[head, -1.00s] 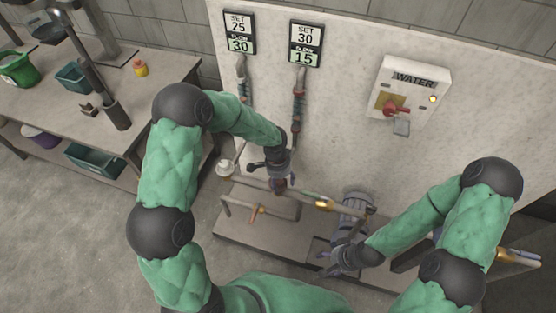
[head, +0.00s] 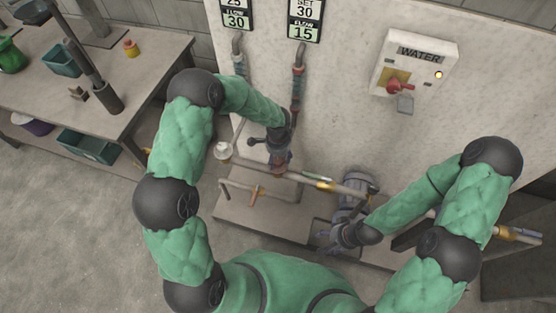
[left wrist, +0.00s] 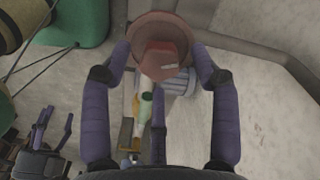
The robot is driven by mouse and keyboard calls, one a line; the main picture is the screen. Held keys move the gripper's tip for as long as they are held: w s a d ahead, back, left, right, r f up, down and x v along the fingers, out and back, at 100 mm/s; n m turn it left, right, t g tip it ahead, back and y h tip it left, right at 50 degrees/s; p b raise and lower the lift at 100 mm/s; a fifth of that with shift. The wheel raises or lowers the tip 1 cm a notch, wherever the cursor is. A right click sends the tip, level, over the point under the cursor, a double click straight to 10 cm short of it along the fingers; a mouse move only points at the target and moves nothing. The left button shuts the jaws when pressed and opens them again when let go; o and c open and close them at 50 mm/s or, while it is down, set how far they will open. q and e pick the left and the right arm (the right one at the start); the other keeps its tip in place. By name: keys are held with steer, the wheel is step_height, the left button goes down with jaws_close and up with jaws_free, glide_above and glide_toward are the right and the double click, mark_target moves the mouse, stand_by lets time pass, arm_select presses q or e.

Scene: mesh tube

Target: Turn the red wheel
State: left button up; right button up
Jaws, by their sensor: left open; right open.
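The red wheel (left wrist: 163,42) shows at the top middle of the left wrist view as a dull red round piece with a brighter red hub. In the head view it is mostly hidden by my left gripper (head: 279,158), which is at the pipe in front of the wall. In the left wrist view, the purple fingers of my left gripper (left wrist: 160,80) are open, one on each side of the wheel. I cannot tell whether they touch it. My right gripper (head: 333,238) is open and low in front of the grey pump; it also shows at lower left in the left wrist view (left wrist: 52,128).
The grey pump (head: 354,190) stands on a low plinth (head: 235,228) with pipes around it. A water box (head: 414,62) with a red switch is on the wall. Two flow signs hang above the pipes. A workbench (head: 150,72) stands at left, with open floor before it.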

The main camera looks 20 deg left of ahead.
arm_select(q)
steer(key=shift+f, duration=0.4)
steer(key=shift+c, duration=0.2)
steer(key=c, duration=1.1)
steer(key=shift+n, duration=0.3)
